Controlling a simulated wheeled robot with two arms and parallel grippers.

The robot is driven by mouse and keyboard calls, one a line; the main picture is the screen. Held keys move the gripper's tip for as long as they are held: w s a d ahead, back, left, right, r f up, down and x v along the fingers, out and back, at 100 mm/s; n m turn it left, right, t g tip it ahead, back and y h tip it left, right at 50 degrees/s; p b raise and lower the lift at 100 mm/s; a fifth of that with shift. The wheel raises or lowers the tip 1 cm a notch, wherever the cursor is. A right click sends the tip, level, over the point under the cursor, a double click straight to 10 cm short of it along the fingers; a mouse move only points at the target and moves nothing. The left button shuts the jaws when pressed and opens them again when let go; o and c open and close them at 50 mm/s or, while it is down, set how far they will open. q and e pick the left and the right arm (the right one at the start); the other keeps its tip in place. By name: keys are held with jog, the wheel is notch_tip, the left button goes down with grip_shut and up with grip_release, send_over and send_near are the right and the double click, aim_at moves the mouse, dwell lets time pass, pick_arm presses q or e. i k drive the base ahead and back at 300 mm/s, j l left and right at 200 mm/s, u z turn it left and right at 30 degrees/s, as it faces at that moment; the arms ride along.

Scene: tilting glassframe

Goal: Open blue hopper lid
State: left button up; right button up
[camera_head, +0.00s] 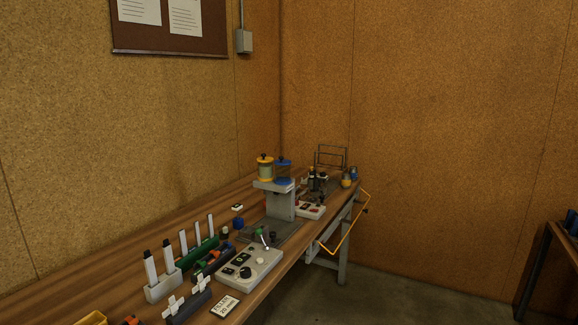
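The blue hopper (283,172) stands on a grey raised stand, towards the far end of the wooden bench. Its blue lid (283,162) has a small dark knob on top and appears to sit closed on the clear container. A yellow-lidded hopper (265,168) stands just left of it on the same stand. Neither of my grippers shows in the head view, so their state and distance from the lid are hidden.
The bench (120,262) runs from lower left to the back corner. A grey control box (249,268), upright white tubes (150,268) and a wire rack (331,157) stand on it. A yellow bar (345,222) juts from its right side. Floor right of it is clear.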

aim_at(281, 161)
jog(key=i+l+u, duration=0.25)
jog(key=i+l, duration=0.15)
jog(key=i+l+u, duration=0.2)
jog(key=i+l, duration=0.15)
jog(key=l, duration=0.2)
